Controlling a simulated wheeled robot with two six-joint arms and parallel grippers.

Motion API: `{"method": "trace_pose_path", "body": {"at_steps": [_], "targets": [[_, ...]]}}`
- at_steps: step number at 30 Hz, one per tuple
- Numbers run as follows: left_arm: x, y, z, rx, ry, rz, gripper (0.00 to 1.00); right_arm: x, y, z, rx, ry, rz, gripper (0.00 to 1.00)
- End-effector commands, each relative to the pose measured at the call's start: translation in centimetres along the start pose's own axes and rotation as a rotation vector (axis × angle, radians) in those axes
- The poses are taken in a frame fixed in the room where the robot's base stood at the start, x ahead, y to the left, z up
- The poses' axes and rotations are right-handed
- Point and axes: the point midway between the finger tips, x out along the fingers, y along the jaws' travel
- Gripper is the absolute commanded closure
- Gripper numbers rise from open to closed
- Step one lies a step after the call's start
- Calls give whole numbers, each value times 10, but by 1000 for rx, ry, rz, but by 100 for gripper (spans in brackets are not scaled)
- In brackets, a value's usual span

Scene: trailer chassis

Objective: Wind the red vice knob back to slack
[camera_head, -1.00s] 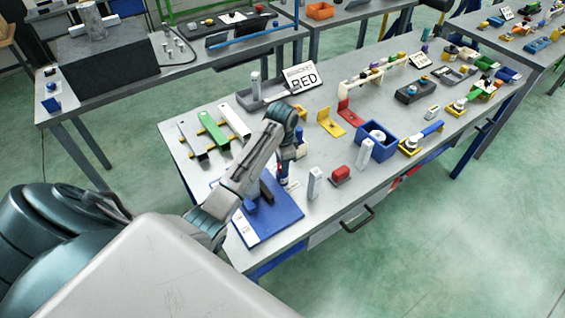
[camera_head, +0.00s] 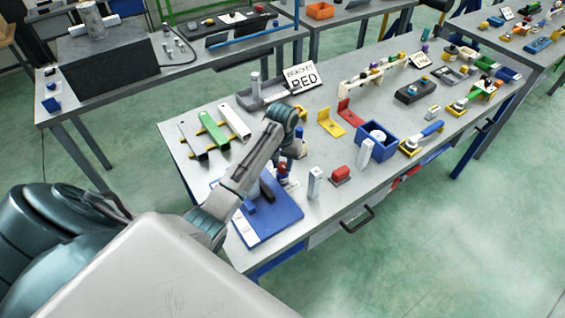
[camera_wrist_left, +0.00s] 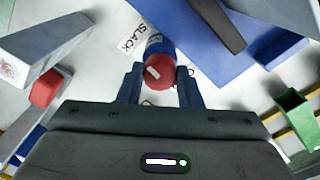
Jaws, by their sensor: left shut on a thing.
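The red vice knob (camera_wrist_left: 160,73), round with a white mark on its face, sits on a blue cylinder in the left wrist view. In the head view the knob (camera_head: 283,169) shows small beside my left arm. My left gripper (camera_wrist_left: 160,78) is shut on the knob, one dark finger on each side. The printed word SLACK (camera_wrist_left: 131,38) is on a white label beside the blue cylinder. The blue vice base (camera_head: 277,217) lies flat on the bench, with a dark bar on it, partly hidden by my arm. My right gripper is not in view.
A grey-white upright block (camera_head: 314,183) and a red block (camera_head: 341,174) stand close to the right of the vice. Green and white channel pieces (camera_head: 213,130) lie behind it. A blue box (camera_head: 376,138) stands further right. The bench's front edge is near.

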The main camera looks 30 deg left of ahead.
Motion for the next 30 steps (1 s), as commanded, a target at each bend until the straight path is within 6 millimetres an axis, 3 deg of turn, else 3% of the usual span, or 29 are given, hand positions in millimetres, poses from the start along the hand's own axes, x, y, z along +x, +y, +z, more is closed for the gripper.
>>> {"method": "trace_pose_path", "body": {"at_steps": [10, 25, 26, 29, 30], "targets": [[2, 0, 1, -127, -4, 0, 91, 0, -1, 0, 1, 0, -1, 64], [2, 0, 1, -145, -4, 0, 91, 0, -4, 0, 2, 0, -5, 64], [2, 0, 1, -145, -4, 0, 66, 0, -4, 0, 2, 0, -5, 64], [2, 0, 1, -145, -4, 0, 46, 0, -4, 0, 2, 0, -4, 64], [1, 0, 1, -145, -3, 0, 46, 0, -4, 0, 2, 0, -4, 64]]}}
